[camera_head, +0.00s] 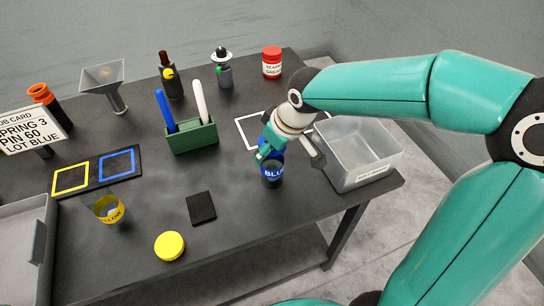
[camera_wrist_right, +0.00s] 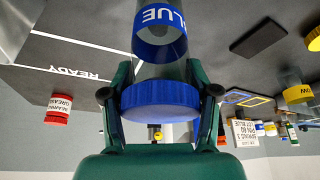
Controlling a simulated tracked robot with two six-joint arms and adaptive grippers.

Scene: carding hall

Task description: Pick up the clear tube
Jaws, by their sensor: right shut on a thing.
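The clear tube (camera_head: 271,180) has a blue band marked BLUE and a blue lid, seen best in the wrist view (camera_wrist_right: 160,68). My right gripper (camera_head: 268,152) is shut on it from above, with one finger on each side near the lid in the wrist view (camera_wrist_right: 160,84). The tube looks upright; I cannot tell whether its base touches the table. A second clear cup-like tube (camera_head: 109,210) with a yellow band stands at the front left, with no lid on it. My left gripper is not in view.
A translucent bin (camera_head: 345,178) stands close right of the held tube. A yellow lid (camera_head: 170,246) and a black pad (camera_head: 201,208) lie to the front left. A green holder (camera_head: 192,138) with two pens stands behind left.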

